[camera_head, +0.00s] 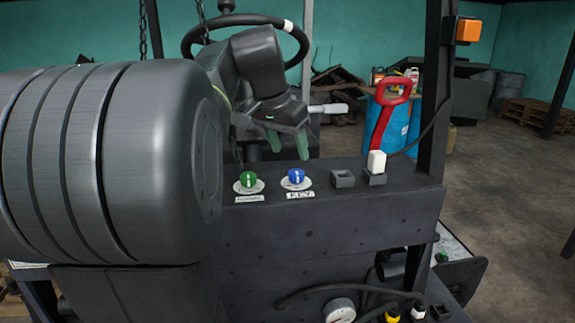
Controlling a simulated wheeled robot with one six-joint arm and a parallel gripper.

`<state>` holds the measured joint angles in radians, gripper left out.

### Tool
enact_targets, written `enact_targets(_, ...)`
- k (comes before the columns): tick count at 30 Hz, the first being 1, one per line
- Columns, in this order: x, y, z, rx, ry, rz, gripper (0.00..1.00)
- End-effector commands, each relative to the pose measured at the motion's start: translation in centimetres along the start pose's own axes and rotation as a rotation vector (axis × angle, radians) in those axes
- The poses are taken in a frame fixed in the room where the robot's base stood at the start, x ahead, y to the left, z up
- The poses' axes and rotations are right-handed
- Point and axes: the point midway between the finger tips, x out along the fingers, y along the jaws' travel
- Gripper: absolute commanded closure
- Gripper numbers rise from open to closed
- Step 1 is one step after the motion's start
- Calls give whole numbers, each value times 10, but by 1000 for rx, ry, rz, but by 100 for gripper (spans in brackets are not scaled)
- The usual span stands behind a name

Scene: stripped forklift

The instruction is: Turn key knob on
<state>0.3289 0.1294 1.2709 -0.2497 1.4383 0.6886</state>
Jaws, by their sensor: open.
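The key knob (296,177) is blue with a pale mark on it and sits on a round white plate on the dark panel, above a label that reads like "KEY". A green knob (248,180) on a similar plate stands to its left, with its own label. My gripper (287,150) points down above the panel, with its two green fingers apart and nothing between them. I see no contact with either knob.
A large grey cylinder (110,160) fills the left. Right of the knobs are an empty dark socket (343,179), a white-topped connector (376,162) and a red lever handle (390,100).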

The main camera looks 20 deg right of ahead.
Motion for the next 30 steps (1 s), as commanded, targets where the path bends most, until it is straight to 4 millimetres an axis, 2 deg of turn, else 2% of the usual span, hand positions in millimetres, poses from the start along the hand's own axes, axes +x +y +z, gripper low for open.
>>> enact_targets(6,42,1,0,0,-3,2,44)
enact_targets(10,58,0,0,0,-1,0,44)
enact_targets(15,68,0,0,0,0,0,44)
enact_targets(23,69,0,0,0,1,-1,44)
enact_targets(30,69,0,0,-1,1,-1,89)
